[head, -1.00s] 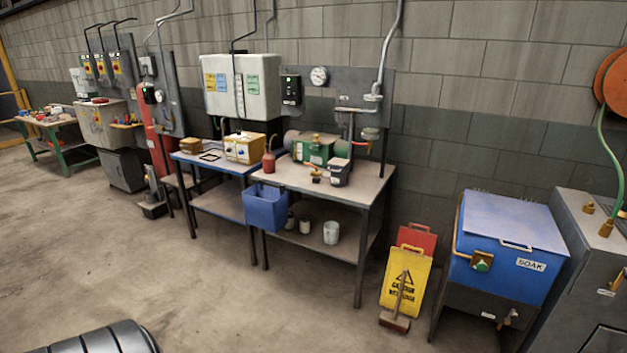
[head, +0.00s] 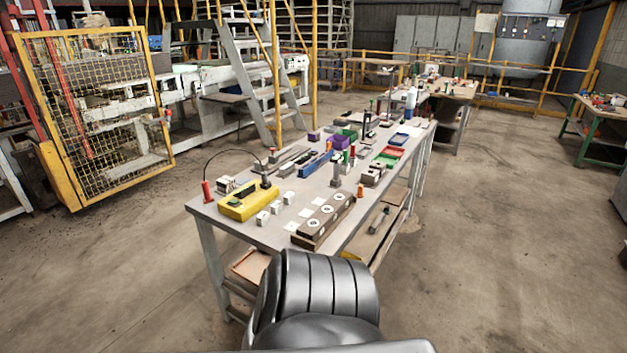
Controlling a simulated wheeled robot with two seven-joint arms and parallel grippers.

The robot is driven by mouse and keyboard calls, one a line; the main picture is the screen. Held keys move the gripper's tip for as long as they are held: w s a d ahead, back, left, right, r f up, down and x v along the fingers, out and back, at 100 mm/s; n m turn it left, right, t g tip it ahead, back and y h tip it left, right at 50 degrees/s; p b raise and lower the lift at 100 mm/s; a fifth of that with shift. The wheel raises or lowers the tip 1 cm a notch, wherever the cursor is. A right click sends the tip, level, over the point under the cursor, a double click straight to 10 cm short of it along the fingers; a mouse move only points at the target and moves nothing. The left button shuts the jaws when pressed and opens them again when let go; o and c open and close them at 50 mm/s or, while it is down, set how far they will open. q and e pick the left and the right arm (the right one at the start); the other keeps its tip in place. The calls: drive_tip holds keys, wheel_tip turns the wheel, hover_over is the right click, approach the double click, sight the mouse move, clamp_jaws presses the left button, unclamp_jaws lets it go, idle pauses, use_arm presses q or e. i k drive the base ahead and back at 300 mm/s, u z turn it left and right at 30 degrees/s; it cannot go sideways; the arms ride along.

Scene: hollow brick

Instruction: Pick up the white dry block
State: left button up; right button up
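Several small white blocks stand in a row on the long grey table (head: 232,222), near its close left end. The nearest white block (head: 262,218) has another white block (head: 276,207) just behind it and a third white block (head: 288,197) beyond that. They are too small to tell which one is dry. A yellow device (head: 248,201) lies left of them. A brown tray with round white-rimmed holes (head: 325,221) lies to their right, with flat white squares between. Neither of my grippers is in view; only a dark ribbed part of mine shows at the bottom.
Farther along the table are a blue tool (head: 315,164), a purple bin (head: 338,142), a green bin (head: 347,133) and a red tray (head: 389,153). A yellow mesh gate (head: 95,110) stands at left. The floor right of the table is open.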

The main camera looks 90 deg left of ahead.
sight(289, 197)
drive_tip(key=u, duration=2.45)
drive_tip(key=i, duration=0.7)
